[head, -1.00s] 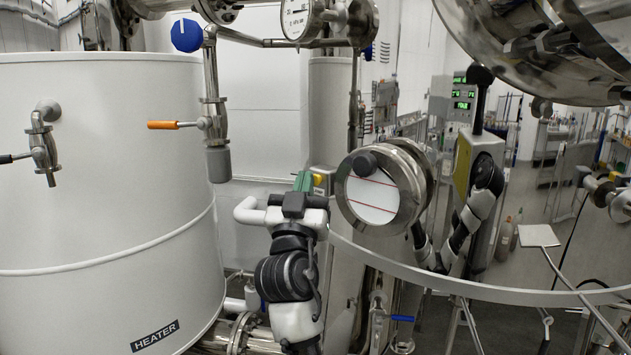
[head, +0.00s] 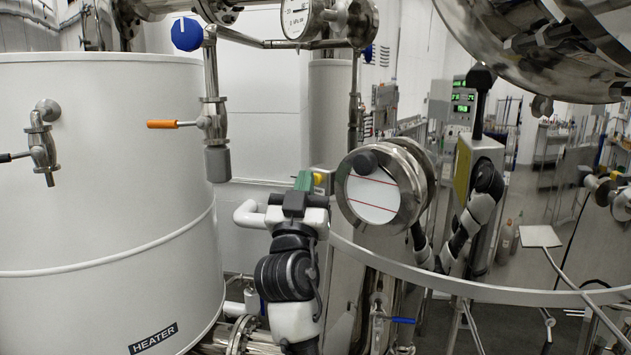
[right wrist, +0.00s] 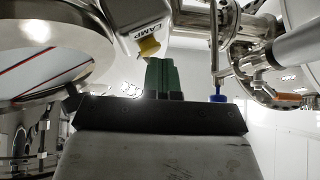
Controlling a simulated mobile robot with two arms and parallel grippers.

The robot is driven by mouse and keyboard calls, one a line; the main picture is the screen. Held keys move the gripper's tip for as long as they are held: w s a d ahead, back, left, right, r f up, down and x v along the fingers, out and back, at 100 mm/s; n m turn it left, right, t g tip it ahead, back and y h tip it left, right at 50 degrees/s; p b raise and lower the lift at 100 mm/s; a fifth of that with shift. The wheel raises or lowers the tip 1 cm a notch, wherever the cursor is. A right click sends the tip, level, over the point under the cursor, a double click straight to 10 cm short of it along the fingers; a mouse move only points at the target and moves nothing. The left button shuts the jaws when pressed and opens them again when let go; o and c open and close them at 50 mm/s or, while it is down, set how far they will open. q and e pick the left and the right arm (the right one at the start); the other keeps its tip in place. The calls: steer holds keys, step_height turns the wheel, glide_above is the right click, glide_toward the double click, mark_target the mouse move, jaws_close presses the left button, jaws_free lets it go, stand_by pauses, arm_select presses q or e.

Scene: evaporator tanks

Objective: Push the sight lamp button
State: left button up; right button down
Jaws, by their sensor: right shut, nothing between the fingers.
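The sight lamp button is a yellow knob (head: 319,178) on a small grey box (head: 327,184) beside the round sight glass (head: 374,195). In the right wrist view, the yellow button (right wrist: 149,48) sticks out of the box, which is marked LAMP (right wrist: 130,24). My right gripper (head: 303,180) is shut and empty, its green fingers pressed together. In the right wrist view, its fingertips (right wrist: 161,62) are just below and right of the button. I cannot tell whether they touch it. My left gripper is not in view.
A large white heater tank (head: 105,190) fills the left, with an orange-handled valve (head: 175,124) at its side. A curved metal rail (head: 460,286) runs across the lower right. A big shiny vessel (head: 540,45) hangs at upper right.

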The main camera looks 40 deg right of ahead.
steer(key=s+a+b, duration=0.1)
steer(key=a+b, duration=0.1)
steer(key=a, duration=0.4)
steer(key=shift+b, duration=0.35)
